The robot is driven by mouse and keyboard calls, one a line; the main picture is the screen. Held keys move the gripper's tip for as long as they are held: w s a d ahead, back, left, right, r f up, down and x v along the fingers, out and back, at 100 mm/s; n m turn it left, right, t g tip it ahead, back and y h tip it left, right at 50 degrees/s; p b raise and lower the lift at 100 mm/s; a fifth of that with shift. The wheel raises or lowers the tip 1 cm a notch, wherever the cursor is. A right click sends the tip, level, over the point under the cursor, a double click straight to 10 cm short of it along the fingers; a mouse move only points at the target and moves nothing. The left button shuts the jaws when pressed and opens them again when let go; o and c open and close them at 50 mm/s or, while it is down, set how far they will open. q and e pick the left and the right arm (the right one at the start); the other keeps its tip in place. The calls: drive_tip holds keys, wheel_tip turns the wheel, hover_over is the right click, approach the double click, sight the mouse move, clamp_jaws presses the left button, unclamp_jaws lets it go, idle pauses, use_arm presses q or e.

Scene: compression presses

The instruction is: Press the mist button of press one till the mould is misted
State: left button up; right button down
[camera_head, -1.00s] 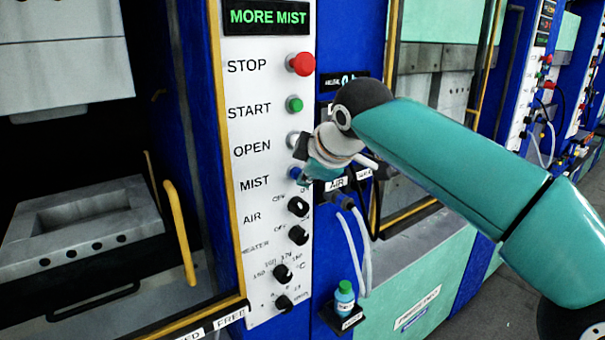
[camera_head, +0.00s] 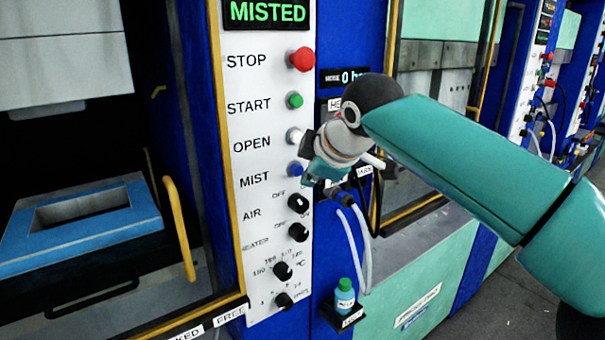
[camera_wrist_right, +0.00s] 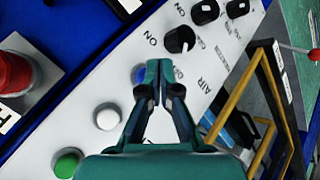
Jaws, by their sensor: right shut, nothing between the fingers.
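The display (camera_head: 267,13) at the top of the press panel reads MISTED in green. The blue mist button (camera_head: 295,169) is on the white panel beside the word MIST. My right gripper (camera_head: 307,178) is shut and empty just to the right of the button. In the right wrist view the shut fingertips (camera_wrist_right: 160,68) partly cover the blue button (camera_wrist_right: 138,74); I cannot tell whether they touch it. The mould (camera_head: 82,217) in the open press at left has a blue top around a rectangular hollow. My left gripper is not in view.
The red stop button (camera_head: 301,59), green start button (camera_head: 295,100) and white open button (camera_head: 294,135) sit above on the panel. Black knobs (camera_head: 298,203) sit below. A yellow handle (camera_head: 179,228) stands by the press opening. A small bottle (camera_head: 344,296) and hoses are to the right.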

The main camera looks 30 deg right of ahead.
drive_tip(key=shift+s, duration=0.1)
drive_tip(key=s+b, duration=0.1)
drive_tip(key=s, duration=0.4)
drive_tip(key=shift+d+b, duration=0.2)
drive_tip(key=shift+b, duration=0.2)
idle(0.8)
